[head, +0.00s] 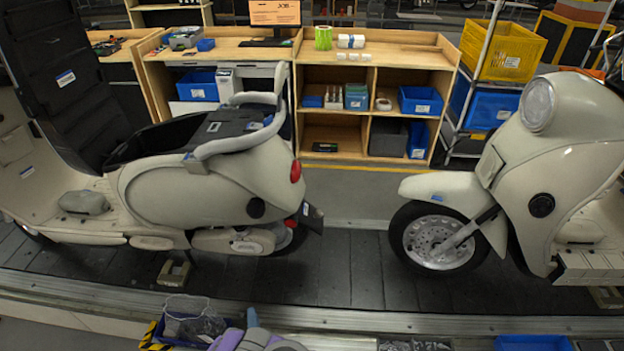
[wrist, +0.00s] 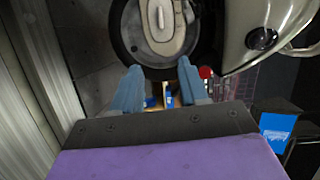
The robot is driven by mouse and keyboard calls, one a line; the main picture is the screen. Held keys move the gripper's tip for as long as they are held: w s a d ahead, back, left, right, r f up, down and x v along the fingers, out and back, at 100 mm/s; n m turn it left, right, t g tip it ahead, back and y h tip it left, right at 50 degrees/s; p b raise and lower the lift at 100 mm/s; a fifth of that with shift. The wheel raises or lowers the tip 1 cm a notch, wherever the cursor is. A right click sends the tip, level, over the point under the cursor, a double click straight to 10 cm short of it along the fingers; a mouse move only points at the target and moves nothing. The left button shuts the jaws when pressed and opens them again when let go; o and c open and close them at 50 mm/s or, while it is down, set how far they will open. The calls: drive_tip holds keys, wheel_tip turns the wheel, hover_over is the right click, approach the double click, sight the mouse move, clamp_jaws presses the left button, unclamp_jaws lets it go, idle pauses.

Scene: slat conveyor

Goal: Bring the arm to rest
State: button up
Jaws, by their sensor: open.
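My gripper (wrist: 159,84) is open in the wrist view, its two blue fingers apart with nothing held between them. Beyond the fingertips is a scooter wheel (wrist: 124,38) with a pale hub cover, beside cream bodywork (wrist: 236,30). In the head view my gripper (head: 252,318) shows low at the bottom edge, with purple housing and a blue finger. It is in front of the conveyor's near rail, apart from the scooters. The lower part of my arm is cut off by the frame.
Two cream scooters, one at left (head: 190,195) and one at right (head: 545,170), stand on the dark slat conveyor (head: 345,270). A blue tray (head: 160,334) with bagged parts lies left of my gripper. A blue bin (head: 535,343) is at bottom right. Wooden shelves (head: 375,60) stand behind.

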drive_tip(key=w+d+r+n+g+h, duration=0.1)
drive_tip(key=w+d+r+g, duration=0.1)
drive_tip(key=w+r, duration=0.45)
drive_tip(key=w+d+r+n+g+h, duration=0.1)
drive_tip(key=w+d+r+g+h, duration=0.15)
drive_tip(key=w+r, duration=0.35)
drive_tip(key=s+d+r+n+g, duration=0.3)
drive_tip(key=d+r, duration=0.3)
drive_tip(key=r, duration=0.3)
drive_tip(key=s+d+r+n+g, duration=0.2)
drive_tip(key=s+d+r+g, duration=0.2)
drive_tip(key=d+r, duration=0.4)
drive_tip(key=s+d+r+n+g, duration=0.2)
drive_tip(key=s+d+r, duration=0.2)
drive_tip(key=s, duration=0.8)
drive_tip(key=s+d+r+n+g, duration=0.2)
drive_tip(key=s+d+r, duration=0.3)
drive_tip(key=s, duration=0.7)
drive_tip(key=s+d+r+n+g, duration=0.3)
drive_tip(key=s+d+r, duration=0.2)
drive_tip(key=s, duration=0.6)
wheel_tip(320, 180, up, 2)
drive_tip(key=shift+s+d+r+n, duration=0.15)
drive_tip(key=shift+s+d+n, duration=0.05)
drive_tip(key=shift+s+n, duration=0.2)
